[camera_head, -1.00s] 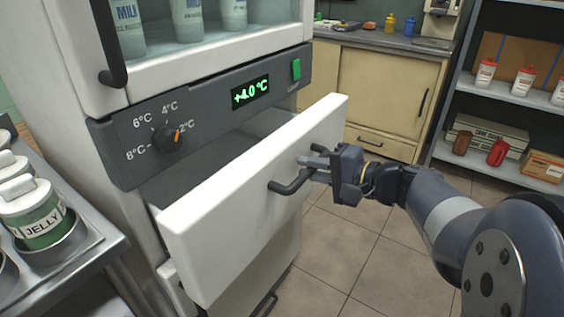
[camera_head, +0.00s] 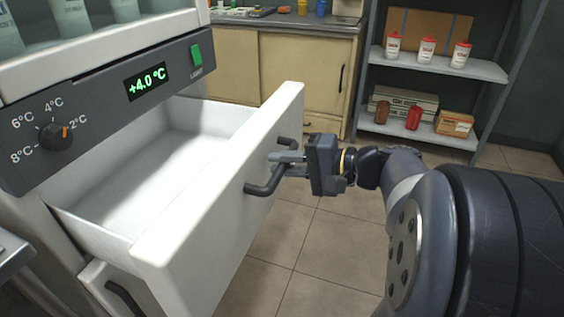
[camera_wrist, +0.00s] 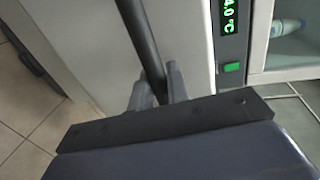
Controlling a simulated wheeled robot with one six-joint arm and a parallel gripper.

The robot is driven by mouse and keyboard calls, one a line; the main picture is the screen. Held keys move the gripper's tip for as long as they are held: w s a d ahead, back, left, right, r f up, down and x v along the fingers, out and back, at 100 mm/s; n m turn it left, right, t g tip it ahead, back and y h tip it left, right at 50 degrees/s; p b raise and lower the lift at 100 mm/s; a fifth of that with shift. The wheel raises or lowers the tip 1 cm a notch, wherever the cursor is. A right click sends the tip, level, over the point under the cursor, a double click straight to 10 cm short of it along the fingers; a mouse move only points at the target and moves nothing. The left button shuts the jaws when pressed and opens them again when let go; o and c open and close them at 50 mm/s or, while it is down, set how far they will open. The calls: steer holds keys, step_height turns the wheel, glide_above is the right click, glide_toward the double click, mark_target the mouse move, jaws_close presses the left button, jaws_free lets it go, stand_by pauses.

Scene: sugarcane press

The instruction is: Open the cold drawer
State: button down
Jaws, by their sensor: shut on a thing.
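The white cold drawer (camera_head: 222,195) stands pulled well out of the fridge in the head view, and its pale inside looks empty where it shows. Its dark bar handle (camera_head: 264,186) is on the front panel. My gripper (camera_head: 289,163) is shut on the handle, with its fingers either side of the bar. In the wrist view the handle (camera_wrist: 143,42) runs down between the two grey fingers of my gripper (camera_wrist: 158,85), against the white drawer front (camera_wrist: 85,45).
Above the drawer is the control panel (camera_head: 95,110) with a dial and a green +4.0 °C display. A lower drawer (camera_head: 100,277) is beneath. A shelf rack (camera_head: 440,67) with bottles and boxes and a beige cabinet (camera_head: 290,70) stand behind. Tiled floor (camera_head: 320,245) is free in front.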

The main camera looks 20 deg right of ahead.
steer(key=c, duration=1.4)
jaws_free()
steer(key=shift+c, duration=0.2)
steer(key=p+v, duration=0.3)
steer(key=v, duration=0.7)
steer(key=shift+s+d, duration=0.25)
steer(key=shift+d, duration=0.1)
steer(key=shift+a, duration=0.1)
steer(key=b+x, duration=0.3)
steer(key=x, duration=0.7)
steer(key=shift+w+a, duration=0.4)
steer(key=shift+f, duration=0.1)
